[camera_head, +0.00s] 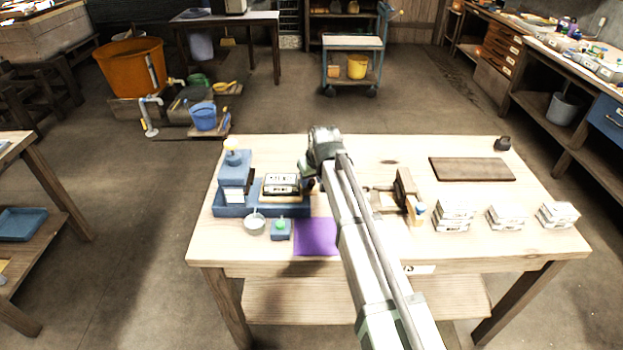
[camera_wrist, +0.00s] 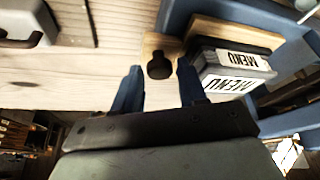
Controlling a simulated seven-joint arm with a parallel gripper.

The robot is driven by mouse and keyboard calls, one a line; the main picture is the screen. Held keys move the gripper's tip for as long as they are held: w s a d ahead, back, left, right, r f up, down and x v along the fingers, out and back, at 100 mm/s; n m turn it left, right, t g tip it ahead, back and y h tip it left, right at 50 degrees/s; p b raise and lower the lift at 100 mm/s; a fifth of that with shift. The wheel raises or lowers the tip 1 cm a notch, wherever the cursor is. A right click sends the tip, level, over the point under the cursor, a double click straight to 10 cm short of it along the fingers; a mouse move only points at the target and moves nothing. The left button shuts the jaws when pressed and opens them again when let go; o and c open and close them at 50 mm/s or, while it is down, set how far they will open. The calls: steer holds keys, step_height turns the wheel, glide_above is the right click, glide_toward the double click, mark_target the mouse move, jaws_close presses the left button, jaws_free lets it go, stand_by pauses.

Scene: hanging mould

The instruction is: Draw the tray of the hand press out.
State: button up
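The hand press (camera_head: 235,178) is blue and stands at the left of the table, on a blue base (camera_wrist: 174,14). A dark round knob (camera_wrist: 159,66) sits on a wooden tab at the tray's near end. My gripper (camera_wrist: 159,70) is open, with one blue finger on each side of the knob and visible gaps between. Whether the tips reach down to the knob's height I cannot tell.
A small bowl (camera_head: 255,221), a blue pad with a green knob (camera_head: 281,229) and a purple sheet (camera_head: 315,237) lie in front of the press. A wooden clamp-like device (camera_head: 405,190), white stacks (camera_head: 453,215) and a dark board (camera_head: 471,169) are to the right.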

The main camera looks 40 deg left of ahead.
steer(key=v, duration=1.4)
steer(key=shift+f, duration=0.15)
